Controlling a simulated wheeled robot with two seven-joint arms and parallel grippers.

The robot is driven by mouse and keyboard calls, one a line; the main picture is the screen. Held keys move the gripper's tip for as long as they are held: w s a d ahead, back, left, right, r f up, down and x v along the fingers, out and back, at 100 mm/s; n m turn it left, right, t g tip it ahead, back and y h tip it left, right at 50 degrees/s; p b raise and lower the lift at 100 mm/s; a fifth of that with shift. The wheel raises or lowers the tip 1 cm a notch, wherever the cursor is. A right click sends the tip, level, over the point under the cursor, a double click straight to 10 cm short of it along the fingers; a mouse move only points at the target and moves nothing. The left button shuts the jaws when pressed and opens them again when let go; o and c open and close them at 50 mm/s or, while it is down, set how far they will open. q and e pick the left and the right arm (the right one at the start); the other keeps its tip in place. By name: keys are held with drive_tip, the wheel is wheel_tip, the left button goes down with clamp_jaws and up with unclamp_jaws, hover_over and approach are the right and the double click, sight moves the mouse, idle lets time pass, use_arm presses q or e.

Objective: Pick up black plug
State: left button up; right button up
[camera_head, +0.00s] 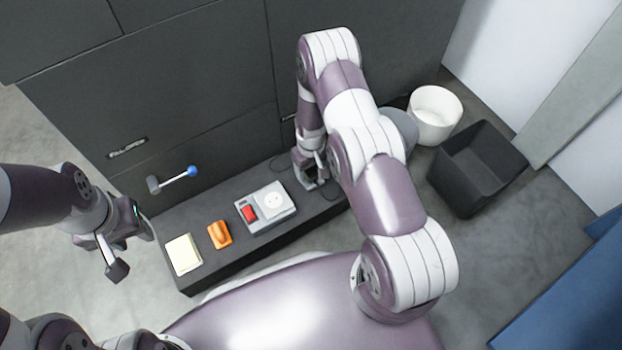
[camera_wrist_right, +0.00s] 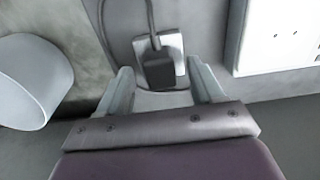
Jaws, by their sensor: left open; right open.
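The black plug (camera_wrist_right: 162,72) shows in the right wrist view, in front of a small white plate (camera_wrist_right: 143,46), with a dark cable (camera_wrist_right: 103,25) looping nearby. My right gripper (camera_wrist_right: 162,82) is open, with one finger on each side of the plug; I cannot tell whether they touch it. In the head view my right gripper (camera_head: 317,182) is low over the right end of the dark bench (camera_head: 235,246), and the plug is hidden there. My left gripper (camera_head: 132,250) is open and empty, left of the bench.
On the bench are a pale yellow pad (camera_head: 183,256), an orange object (camera_head: 219,235) and a grey-white box (camera_head: 256,217) with a red switch and round socket. A blue-ended tool (camera_head: 172,178) is by the dark cabinet (camera_head: 190,75). A white bucket (camera_head: 436,119) and black bin (camera_head: 466,187) stand right.

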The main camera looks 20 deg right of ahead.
drive_tip(key=shift+f, duration=0.75)
use_arm(q)
drive_tip(key=shift+f, duration=0.4)
use_arm(e)
drive_tip(key=shift+r, duration=0.15)
drive_tip(key=c, duration=1)
